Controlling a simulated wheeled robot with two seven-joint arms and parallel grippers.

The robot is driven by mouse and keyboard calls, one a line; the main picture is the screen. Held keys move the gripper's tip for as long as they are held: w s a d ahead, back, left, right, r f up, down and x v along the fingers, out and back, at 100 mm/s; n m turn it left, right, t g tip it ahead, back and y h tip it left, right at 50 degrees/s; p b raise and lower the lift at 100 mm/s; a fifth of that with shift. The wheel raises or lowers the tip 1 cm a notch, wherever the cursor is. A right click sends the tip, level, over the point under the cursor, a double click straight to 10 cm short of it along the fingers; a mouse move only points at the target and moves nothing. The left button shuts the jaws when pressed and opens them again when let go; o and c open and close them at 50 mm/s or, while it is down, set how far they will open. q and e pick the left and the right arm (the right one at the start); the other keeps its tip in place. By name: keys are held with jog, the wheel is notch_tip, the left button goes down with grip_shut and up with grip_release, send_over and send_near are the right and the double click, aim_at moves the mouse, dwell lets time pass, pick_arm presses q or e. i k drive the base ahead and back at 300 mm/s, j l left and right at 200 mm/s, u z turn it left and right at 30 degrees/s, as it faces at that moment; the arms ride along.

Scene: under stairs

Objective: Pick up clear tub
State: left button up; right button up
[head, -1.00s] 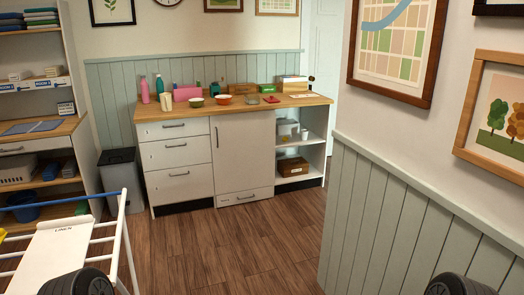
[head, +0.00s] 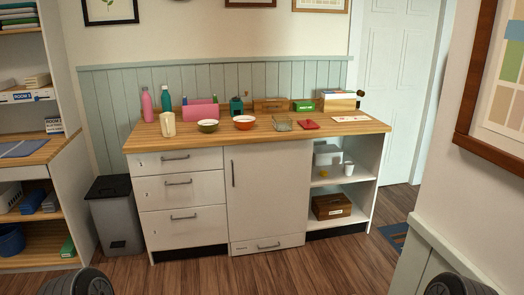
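A small see-through, greyish tub (head: 283,124) stands on the wooden worktop (head: 352,127), right of the middle. It looks like the clear tub, but it is small and its contents cannot be made out. Neither gripper is in view. Only dark rounded parts of my arms show at the bottom left and bottom right, well short of the counter.
A white box (head: 327,153) and brown box (head: 332,206) sit on open shelves below. A grey bin (head: 116,215) stands left. Wooden floor in front is clear; a wall juts in at right.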

aim_at(281, 122)
jog(key=i+j, duration=0.1)
jog(key=i, duration=0.5)
jog(key=i+j, duration=0.15)
jog(key=i, duration=0.45)
jog(key=i+j, duration=0.1)
jog(key=i, duration=0.5)
jog(key=i+l+z, duration=0.15)
jog(key=i+z, duration=0.8)
jog(key=i+j+z, duration=0.15)
jog(key=i+z, duration=0.3)
jog(key=k, duration=0.1)
